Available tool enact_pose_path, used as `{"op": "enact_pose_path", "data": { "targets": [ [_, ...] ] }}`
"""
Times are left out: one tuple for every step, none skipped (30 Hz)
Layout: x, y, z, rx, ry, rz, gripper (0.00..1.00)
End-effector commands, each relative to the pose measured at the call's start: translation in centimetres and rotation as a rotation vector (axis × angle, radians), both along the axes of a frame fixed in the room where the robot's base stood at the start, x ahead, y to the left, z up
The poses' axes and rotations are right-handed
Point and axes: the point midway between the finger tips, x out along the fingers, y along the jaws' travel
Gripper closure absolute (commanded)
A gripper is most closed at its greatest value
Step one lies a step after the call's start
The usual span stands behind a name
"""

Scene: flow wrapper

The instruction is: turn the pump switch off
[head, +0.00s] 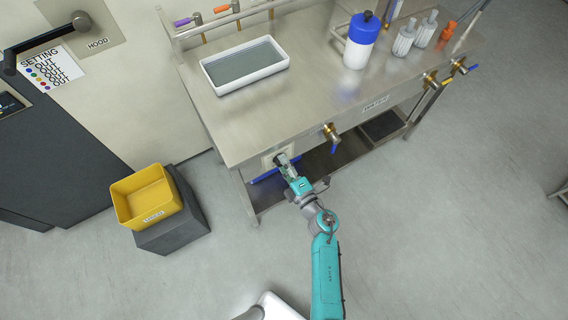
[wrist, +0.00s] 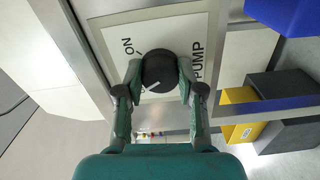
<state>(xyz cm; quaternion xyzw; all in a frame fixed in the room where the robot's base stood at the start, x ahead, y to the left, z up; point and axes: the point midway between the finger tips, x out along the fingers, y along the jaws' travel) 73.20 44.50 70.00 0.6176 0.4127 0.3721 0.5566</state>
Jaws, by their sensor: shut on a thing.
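The pump switch is a round black knob (wrist: 158,66) on a white panel (wrist: 196,28) marked ON and PUMP, in the wrist view. A short white line shows on the knob's lower part, slanting toward the lower left. In the head view my gripper (head: 281,160) reaches the panel on the bench front, below the left part of the top, and covers the knob.
The steel bench (head: 255,120) carries a white tray (head: 246,84), a blue-and-white bottle (head: 358,42) and grey containers. A brass valve (head: 331,133) sticks out right of my gripper. A yellow bin (head: 146,199) stands on a dark box at left.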

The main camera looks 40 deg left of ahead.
Motion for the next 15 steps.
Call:
{"op": "enact_pose_path", "data": {
  "targets": [
    [-0.06,-0.03,-0.09,-0.015,-0.032,0.0,0.97],
    [-0.06,-0.03,-0.09,-0.023,-0.051,0.0,0.97],
    [-0.07,-0.04,-0.09,-0.034,-0.076,0.0,0.97],
    [-0.07,-0.04,-0.09,-0.041,-0.094,0.0,0.97],
    [-0.07,-0.04,-0.09,-0.048,-0.112,0.0,0.97],
    [-0.07,-0.04,-0.08,-0.057,-0.132,0.0,0.97],
    [-0.07,-0.04,-0.08,-0.063,-0.147,0.0,0.97],
    [-0.07,-0.04,-0.08,-0.068,-0.16,0.0,0.97],
    [-0.08,-0.03,-0.07,-0.076,-0.178,0.0,0.97],
    [-0.08,-0.03,-0.07,-0.08,-0.188,0.0,0.97],
    [-0.08,-0.03,-0.07,-0.084,-0.199,0.0,0.97],
    [-0.08,-0.03,-0.07,-0.089,-0.21,0.0,0.97],
    [-0.08,-0.04,-0.07,-0.092,-0.218,0.0,0.97],
    [-0.08,-0.04,-0.07,-0.096,-0.226,0.0,0.97],
    [-0.08,-0.04,-0.08,-0.099,-0.233,0.0,0.97]
  ]
}}
